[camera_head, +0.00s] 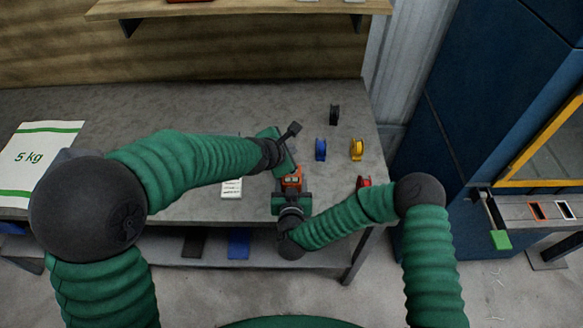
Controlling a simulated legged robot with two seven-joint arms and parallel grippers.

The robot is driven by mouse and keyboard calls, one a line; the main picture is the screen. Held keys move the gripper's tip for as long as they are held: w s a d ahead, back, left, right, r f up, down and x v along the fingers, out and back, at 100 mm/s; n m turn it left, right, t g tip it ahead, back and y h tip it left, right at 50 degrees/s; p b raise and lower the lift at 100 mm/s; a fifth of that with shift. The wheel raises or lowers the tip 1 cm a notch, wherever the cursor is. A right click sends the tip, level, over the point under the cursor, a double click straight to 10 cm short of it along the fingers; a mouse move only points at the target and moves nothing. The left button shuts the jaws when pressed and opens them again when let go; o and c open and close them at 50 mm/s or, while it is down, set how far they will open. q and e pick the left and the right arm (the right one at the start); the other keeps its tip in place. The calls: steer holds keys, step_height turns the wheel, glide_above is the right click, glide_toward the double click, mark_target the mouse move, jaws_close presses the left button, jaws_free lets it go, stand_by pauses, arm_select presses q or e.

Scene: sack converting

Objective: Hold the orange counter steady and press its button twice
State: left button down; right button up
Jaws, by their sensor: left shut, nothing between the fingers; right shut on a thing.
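The orange counter (291,181) stands on the grey bench near its front edge, small in the head view. My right gripper (291,192) is shut on the counter from the front. My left gripper (286,160) is shut and empty, just above and behind the counter. Its fingers lie close over the counter's top; I cannot tell whether they touch the button. The button is hidden by my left gripper.
Black (334,114), blue (320,149), yellow (357,149) and red (363,182) spools stand to the right on the bench (220,105). A white label card (232,188) lies left of the counter. A 5 kg sack (35,160) lies far left.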

steer(key=o, duration=1.6)
